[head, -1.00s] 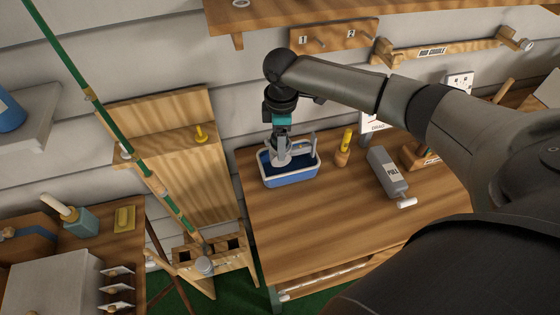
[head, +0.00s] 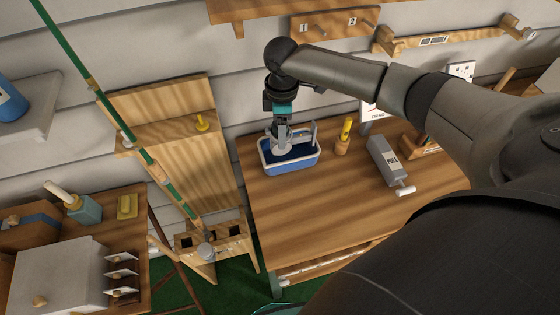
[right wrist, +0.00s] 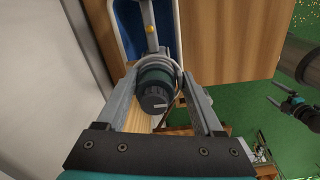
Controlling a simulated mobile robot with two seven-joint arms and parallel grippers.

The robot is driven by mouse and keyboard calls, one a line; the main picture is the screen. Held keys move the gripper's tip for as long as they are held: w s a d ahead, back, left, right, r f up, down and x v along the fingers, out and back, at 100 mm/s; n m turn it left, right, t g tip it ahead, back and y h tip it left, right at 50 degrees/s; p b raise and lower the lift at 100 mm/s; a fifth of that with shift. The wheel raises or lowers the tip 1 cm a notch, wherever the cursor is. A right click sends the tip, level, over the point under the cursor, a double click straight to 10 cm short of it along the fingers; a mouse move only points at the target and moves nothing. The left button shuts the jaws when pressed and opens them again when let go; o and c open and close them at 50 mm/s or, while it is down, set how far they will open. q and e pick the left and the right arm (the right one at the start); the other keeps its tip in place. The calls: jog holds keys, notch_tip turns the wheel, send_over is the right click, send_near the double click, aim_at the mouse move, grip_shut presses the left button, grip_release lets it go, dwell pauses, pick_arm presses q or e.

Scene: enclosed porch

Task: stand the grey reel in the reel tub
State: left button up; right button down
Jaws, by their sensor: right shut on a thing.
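The reel tub (head: 291,172) is a blue box with a pale rim at the back left of the wooden table. My right gripper (head: 281,143) is above it, shut on the grey reel (head: 283,149). In the right wrist view the reel (right wrist: 154,85) sits between both fingers, with a dark knob facing the camera and a grey arm with a yellow dot reaching over the blue tub interior (right wrist: 132,22). The fingers hide part of the reel; I cannot tell whether it touches the tub floor. My left gripper (right wrist: 281,100) shows small in the right wrist view, apparently open and empty.
Right of the tub stand a yellow-topped wooden piece (head: 344,137) and a grey PULL box (head: 383,160). A green rod (head: 115,120) leans in a wooden rack (head: 190,165) to the left. The front of the table (head: 310,215) is clear.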

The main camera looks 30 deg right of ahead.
jog(key=shift+p, duration=0.85)
dwell(0.7)
jog(key=shift+f+b, duration=1.45)
jog(key=shift+f, duration=1.45)
dwell(1.4)
grip_release()
jog(key=shift+r, duration=0.1)
dwell(0.6)
jog(key=shift+r+p, duration=2.25)
jog(key=shift+p, duration=0.4)
jog(key=shift+r+p, duration=0.8)
jog(key=shift+r, duration=0.3)
